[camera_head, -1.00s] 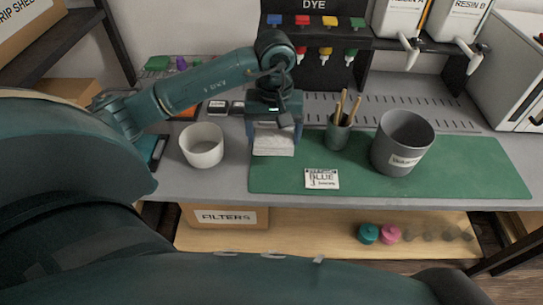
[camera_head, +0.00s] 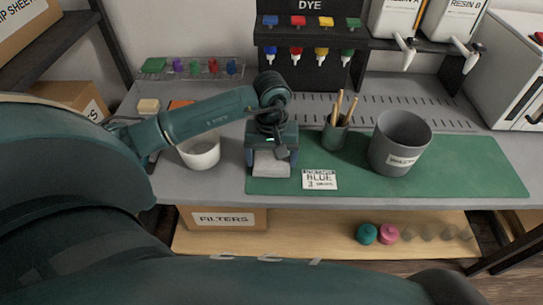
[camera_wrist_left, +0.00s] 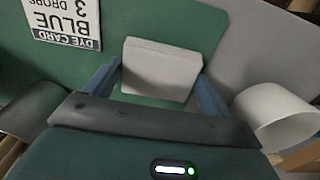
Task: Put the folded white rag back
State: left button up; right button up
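The folded white rag (camera_head: 271,164) is a pale flat block at the left end of the green mat (camera_head: 455,165). My left gripper (camera_head: 271,160) points down over it, with one finger along each side. In the left wrist view the rag (camera_wrist_left: 162,70) sits between the two blue fingertips (camera_wrist_left: 161,75), which appear to touch its edges. The gripper looks shut on the rag. The rag is low over the mat; I cannot tell whether it rests on it. My right gripper is out of view.
A white bowl (camera_head: 201,150) stands close to the left of the gripper. A card reading BLUE (camera_head: 319,180) lies to its right. A brush cup (camera_head: 335,136) and a grey bucket (camera_head: 399,145) stand further right. The dye rack (camera_head: 310,55) is behind. The mat's right end is clear.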

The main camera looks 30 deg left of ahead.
aim_at(272, 161)
pick_arm(q)
jog(key=o, duration=0.3)
jog(key=shift+r, duration=0.1)
notch_tip(272, 161, up, 12)
jog(key=shift+r, duration=0.15)
dwell(0.3)
dwell(0.5)
